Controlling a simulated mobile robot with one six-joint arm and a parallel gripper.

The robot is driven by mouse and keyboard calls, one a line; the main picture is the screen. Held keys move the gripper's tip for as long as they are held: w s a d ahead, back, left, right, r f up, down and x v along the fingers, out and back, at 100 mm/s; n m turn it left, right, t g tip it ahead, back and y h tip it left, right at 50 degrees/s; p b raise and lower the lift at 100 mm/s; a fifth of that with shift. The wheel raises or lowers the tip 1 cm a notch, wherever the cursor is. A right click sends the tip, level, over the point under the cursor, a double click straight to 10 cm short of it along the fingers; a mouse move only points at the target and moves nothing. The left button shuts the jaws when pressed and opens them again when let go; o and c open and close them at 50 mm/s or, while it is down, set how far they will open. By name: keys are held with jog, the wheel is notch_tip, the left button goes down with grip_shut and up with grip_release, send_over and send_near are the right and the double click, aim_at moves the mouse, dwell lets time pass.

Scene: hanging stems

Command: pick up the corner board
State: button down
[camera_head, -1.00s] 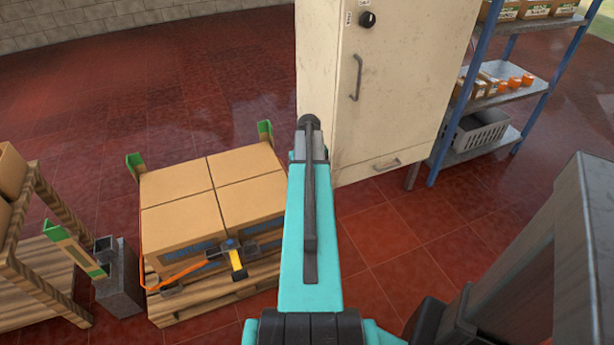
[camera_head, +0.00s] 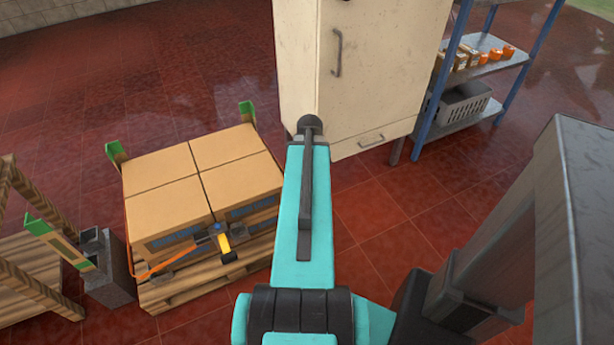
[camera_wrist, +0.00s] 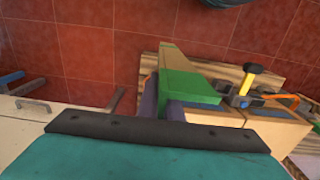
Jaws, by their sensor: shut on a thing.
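A corner board with a green end (camera_wrist: 188,86) shows in the wrist view, in front of my wrist. My gripper (camera_wrist: 160,100) is shut on it; its fingers are partly hidden behind the dark wrist edge. In the head view my arm hides the gripper and the held board. Other green-ended corner boards show there: one stands at the load's far left corner (camera_head: 116,152), one at its far right corner (camera_head: 247,112). Another (camera_head: 58,240) leans at a grey block on the left.
Cartons (camera_head: 200,175) sit on a wooden pallet (camera_head: 160,298) with an orange strap and a yellow-handled tool (camera_head: 224,243) at the front. A cream cabinet (camera_head: 375,70) stands behind my arm. A blue shelf rack (camera_head: 500,62) is at right. A wooden rack (camera_head: 35,290) is at left.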

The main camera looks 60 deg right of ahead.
jog(key=shift+s+a, duration=0.3)
jog(key=shift+s, duration=0.1)
dwell(0.4)
jog(key=shift+r, duration=0.1)
